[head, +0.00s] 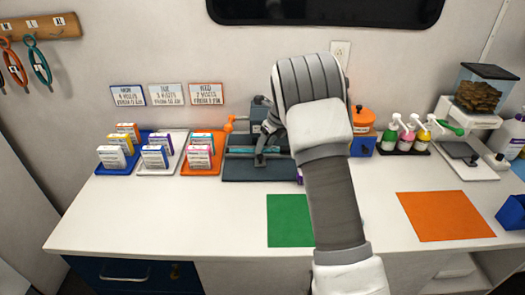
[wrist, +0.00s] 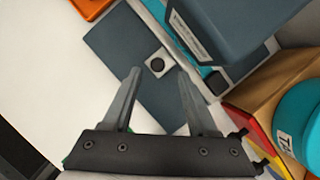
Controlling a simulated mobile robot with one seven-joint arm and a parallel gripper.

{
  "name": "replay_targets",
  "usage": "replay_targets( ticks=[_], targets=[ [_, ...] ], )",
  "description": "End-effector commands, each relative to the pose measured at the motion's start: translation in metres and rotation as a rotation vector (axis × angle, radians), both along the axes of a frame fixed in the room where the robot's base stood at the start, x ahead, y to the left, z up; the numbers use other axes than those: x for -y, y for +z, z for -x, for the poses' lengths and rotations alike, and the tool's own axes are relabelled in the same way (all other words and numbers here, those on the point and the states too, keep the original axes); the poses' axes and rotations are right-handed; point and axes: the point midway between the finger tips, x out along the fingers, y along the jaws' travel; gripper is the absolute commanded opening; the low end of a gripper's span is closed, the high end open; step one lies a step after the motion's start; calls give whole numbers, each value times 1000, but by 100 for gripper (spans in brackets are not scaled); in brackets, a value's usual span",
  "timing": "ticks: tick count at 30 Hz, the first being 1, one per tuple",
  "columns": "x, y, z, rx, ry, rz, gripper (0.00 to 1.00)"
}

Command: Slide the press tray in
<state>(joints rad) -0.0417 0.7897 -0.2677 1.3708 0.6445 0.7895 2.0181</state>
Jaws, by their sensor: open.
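The press (head: 258,115) is a dark slate machine with an orange-tipped lever, against the back of the counter and partly hidden by my arm. Its press tray (head: 240,170) is a flat slate plate sticking out at the front.
An orange card tray (head: 201,154) stands just left of the press. Right of it in the wrist view is a tan box (wrist: 255,92) with a teal round container (wrist: 302,115). A green mat (head: 288,220) lies in front; the counter's front left is clear.

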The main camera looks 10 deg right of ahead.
Motion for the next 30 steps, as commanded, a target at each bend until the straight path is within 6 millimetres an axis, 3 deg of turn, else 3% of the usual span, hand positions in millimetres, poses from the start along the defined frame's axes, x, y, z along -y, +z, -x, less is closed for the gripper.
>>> replay_targets(
  ticks=[1,9,15,21,30],
  targets=[
    [3,14,4,4,-1,0,59],
    [17,75,25,3,0,2,59],
    [24,105,36,3,-1,0,59],
    [27,117,40,1,-1,2,59],
    [27,117,41,1,0,2,59]
  ],
)
